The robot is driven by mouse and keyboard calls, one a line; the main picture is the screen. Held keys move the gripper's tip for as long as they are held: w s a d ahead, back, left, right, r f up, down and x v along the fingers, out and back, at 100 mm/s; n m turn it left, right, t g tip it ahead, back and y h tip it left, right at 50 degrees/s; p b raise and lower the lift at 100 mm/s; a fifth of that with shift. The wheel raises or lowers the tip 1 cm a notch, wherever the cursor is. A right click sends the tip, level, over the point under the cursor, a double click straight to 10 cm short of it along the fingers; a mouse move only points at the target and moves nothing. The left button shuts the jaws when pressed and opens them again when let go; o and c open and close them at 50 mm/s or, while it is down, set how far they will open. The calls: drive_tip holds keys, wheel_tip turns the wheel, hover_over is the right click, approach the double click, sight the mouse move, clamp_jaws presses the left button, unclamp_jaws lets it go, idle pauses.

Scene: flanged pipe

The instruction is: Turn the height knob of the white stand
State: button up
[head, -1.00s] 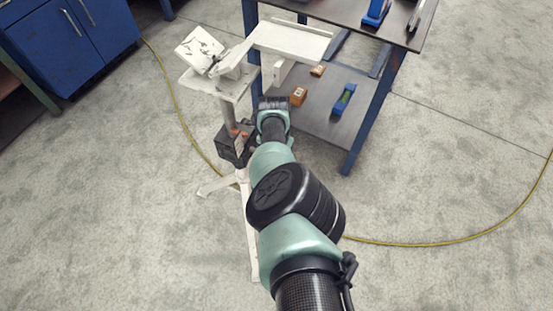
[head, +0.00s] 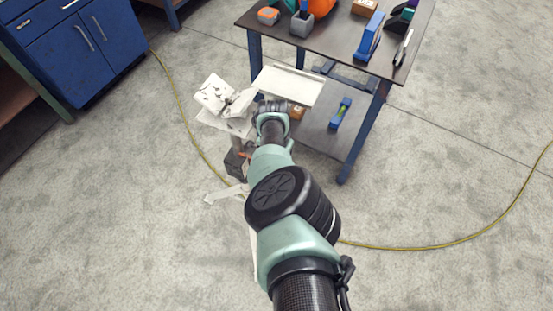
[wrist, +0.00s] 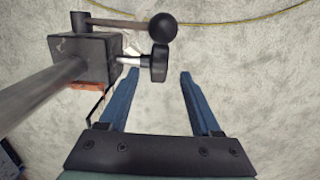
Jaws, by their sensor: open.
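The white stand (head: 238,125) stands left of centre in the head view, with a tilted plate and a long flat tray on top. Its dark clamp block (head: 235,162) is partly hidden behind my arm. In the wrist view the clamp block (wrist: 98,58) sits on a grey post. A black knob (wrist: 159,63) sticks out of it on a silver shaft. My gripper (wrist: 158,76) has its two blue fingers spread apart and empty. The knob appears between the fingertip lines, just past the tips; depth is hard to judge. In the head view my gripper (head: 271,106) mostly hides its own fingers.
A lever with a black ball (wrist: 162,27) extends above the knob. A workbench (head: 330,55) with tools stands behind the stand, with a blue level (head: 340,112) on its lower shelf. A yellow cable (head: 440,247) lies on the floor. Open floor lies left and right.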

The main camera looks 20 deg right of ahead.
drive_tip(key=shift+r, duration=0.5)
